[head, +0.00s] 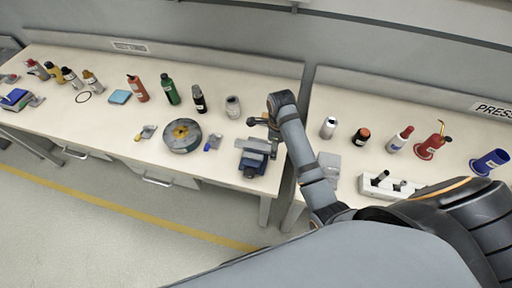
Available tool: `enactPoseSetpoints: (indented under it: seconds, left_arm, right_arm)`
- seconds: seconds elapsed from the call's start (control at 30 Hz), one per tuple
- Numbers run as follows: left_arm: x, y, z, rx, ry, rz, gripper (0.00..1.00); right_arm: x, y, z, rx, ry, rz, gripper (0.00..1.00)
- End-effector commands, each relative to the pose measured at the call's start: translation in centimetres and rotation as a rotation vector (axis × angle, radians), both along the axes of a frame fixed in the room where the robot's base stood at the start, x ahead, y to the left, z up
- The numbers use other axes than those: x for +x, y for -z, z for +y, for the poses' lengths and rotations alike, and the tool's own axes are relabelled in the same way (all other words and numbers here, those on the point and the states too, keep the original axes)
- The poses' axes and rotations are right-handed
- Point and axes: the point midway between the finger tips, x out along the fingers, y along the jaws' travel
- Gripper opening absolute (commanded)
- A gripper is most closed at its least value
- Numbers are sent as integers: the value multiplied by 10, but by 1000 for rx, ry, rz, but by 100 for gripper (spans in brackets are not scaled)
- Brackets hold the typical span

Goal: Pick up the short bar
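A pale rack block (374,191) lies on the right bench with two dark bars standing tilted in it. The left bar (380,178) looks longer. The right one (400,185) looks shorter and may be the short bar; both are small here. My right gripper (258,121) is over the right end of the left bench, well left of the rack and apart from it. Its fingers are too small to tell whether they are open. My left gripper is not in view.
A blue-grey vise (254,158) stands near my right gripper. Bottles, a round disc (182,135) and small tools spread over the left bench. A grey box (329,162), a red oil can (431,147) and a blue cup (489,162) stand around the rack. A gap separates the benches.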

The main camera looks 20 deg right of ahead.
Motion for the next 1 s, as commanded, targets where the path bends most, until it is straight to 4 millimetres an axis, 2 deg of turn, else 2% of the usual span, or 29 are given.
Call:
enactPoseSetpoints:
  seconds: [0.1, 0.27, 0.5, 0.67, 1.0]
  left_arm:
    - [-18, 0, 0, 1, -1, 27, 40]
    - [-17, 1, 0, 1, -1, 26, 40]
    - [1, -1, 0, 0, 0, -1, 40]
    - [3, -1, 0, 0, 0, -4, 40]
    - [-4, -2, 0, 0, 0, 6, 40]
  right_arm:
    - [0, 6, 0, -1, 0, -1, 55]
    - [0, 6, 0, -1, 0, -1, 55]
    - [0, 6, 0, -1, 0, -1, 23]
    - [0, 6, 0, -1, 0, -1, 2]
    - [0, 4, 0, -1, -1, -1, 0]
